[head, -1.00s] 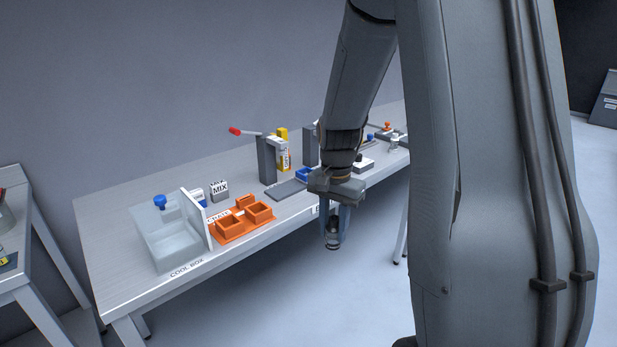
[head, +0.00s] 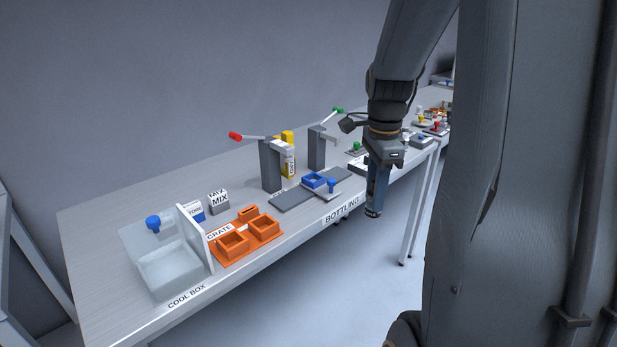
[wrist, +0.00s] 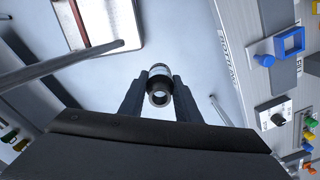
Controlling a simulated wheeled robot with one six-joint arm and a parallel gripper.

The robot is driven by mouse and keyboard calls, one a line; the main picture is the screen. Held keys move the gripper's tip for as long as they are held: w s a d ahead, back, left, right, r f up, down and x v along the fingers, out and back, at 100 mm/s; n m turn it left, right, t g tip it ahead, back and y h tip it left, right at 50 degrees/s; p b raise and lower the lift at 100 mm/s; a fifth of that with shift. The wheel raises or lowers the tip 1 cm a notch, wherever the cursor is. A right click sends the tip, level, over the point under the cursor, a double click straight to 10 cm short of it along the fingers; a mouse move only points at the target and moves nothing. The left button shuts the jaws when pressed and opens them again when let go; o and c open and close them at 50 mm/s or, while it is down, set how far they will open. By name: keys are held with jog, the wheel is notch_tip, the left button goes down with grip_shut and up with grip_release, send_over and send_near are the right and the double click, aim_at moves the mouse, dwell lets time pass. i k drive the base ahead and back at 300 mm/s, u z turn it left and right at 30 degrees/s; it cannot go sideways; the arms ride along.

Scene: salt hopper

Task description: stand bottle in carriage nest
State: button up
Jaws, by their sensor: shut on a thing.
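My gripper (head: 378,182) points down in front of the bench's front edge, right of the BOTTLING label. In the head view only the dark end of the bottle (head: 373,211) shows below the fingers. The blue square nest (head: 314,180) sits on the dark grey track of the bottling station, with a blue knob (head: 331,185) at its front right. The nest looks empty in the wrist view (wrist: 291,42).
Two grey posts carry a red-tipped lever (head: 236,136) and a green-tipped lever (head: 337,111) behind the track. An orange crate (head: 233,245) and clear cool box (head: 170,275) are at left. Floor space before the bench is free.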

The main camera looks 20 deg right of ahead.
aim_at(314, 183)
jog(key=i, duration=1.1)
